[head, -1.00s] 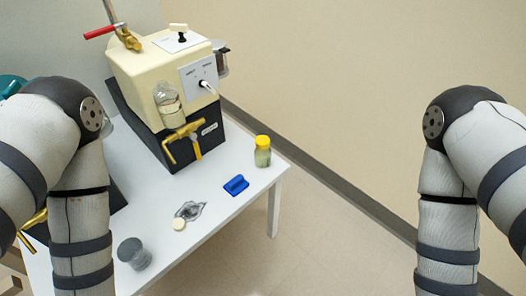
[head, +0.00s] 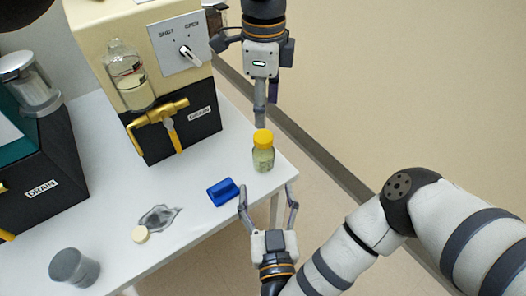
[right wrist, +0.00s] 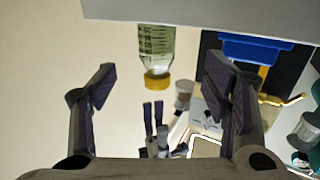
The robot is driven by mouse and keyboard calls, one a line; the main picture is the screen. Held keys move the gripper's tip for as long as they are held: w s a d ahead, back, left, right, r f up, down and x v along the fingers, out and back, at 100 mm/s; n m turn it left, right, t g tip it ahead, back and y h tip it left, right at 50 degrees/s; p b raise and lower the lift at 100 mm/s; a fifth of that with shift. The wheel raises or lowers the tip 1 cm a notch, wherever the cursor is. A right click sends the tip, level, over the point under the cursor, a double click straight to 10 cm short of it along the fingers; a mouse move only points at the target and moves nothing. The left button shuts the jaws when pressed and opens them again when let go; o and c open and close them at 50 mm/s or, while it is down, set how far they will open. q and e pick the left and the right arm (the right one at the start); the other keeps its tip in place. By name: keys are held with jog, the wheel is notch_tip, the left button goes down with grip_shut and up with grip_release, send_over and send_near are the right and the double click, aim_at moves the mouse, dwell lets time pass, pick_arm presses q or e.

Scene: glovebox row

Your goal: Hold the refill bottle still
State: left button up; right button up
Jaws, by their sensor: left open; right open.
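The refill bottle (head: 263,158), clear with a yellow cap and pale green contents, stands upright near the right corner of the white table. My right gripper (head: 268,188) is open just in front of the bottle, its fingers pointing toward it with a gap. In the right wrist view, the bottle (right wrist: 157,45) appears cap-down between and beyond the open fingers. My left gripper (head: 262,115) is behind the bottle in the head view, fingers pointing down toward it and not visibly touching it. My left gripper (right wrist: 155,125) also shows beyond the bottle in the right wrist view.
A blue block (head: 222,191) lies left of the bottle. The cream dispenser with a SHUT/OPEN knob (head: 186,50) and brass tap (head: 160,112) stands behind.

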aim_at(265, 164)
pick_arm(q)
jog(key=shift+f, duration=0.15)
pick_arm(e)
jog(key=w, duration=1.1)
jog(key=shift+a+r, duration=0.15)
jog(key=shift+a, duration=0.2)
jog(key=shift+s, duration=0.1)
grip_shut()
pick_arm(q)
jog(key=m, duration=1)
jog(key=shift+m, duration=0.3)
jog(key=m, duration=0.2)
jog(key=shift+m, duration=0.3)
jog(key=shift+f, duration=0.4)
notch_tip(265, 164, down, 7)
jog(key=shift+f, duration=0.1)
